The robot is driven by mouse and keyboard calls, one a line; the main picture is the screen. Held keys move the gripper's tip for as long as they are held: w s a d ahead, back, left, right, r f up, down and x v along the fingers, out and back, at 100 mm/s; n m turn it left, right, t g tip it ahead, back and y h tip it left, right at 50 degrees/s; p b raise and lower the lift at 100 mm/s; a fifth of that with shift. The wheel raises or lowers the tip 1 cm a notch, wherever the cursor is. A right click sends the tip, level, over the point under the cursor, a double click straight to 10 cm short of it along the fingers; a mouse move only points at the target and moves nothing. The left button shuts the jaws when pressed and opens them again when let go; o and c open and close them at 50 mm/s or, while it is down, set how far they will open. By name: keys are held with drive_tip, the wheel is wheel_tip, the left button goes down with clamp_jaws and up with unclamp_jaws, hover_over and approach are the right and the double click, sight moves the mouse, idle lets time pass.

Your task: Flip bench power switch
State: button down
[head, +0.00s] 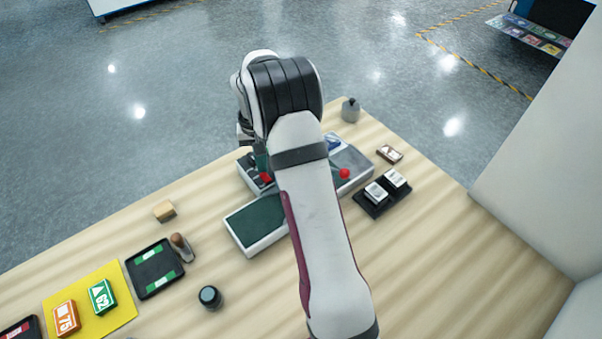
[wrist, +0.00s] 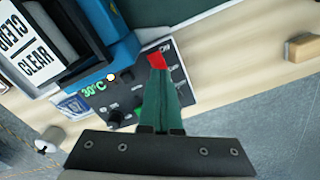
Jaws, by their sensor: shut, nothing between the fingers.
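A red switch (wrist: 157,60) sits at the edge of a dark control panel (wrist: 180,98) in the wrist view, which I take as the bench power switch. My gripper (wrist: 158,72) is shut and empty, its green fingers together with the tips right at the red switch. I cannot tell whether they touch it. The panel shows a green 30°C readout (wrist: 93,89), knobs and a small light (wrist: 111,77). In the head view the same panel seems to show a red part (head: 266,178) beside my gripper (head: 262,164); my arm hides much of it.
A red button (head: 344,173), a black tray with white blocks (head: 372,208), a yellow mat (head: 121,318) and a dark round jar (head: 210,297) stand on the wooden bench. The bench's right front is clear.

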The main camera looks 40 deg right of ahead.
sight(263, 174)
drive_tip(key=shift+f, duration=0.95)
idle(0.6)
drive_tip(key=shift+r, duration=3.55)
drive_tip(key=s+a+r, duration=0.7)
drive_tip(key=s+a, duration=0.1)
drive_tip(key=s+a+y, duration=0.1)
drive_tip(key=s+a, duration=0.4)
drive_tip(key=s, duration=0.7)
drive_tip(key=s+a+r, duration=0.1)
drive_tip(key=s+a, duration=0.4)
drive_tip(key=s, duration=0.7)
drive_tip(key=shift+a+y, duration=0.15)
drive_tip(key=shift+y, duration=0.25)
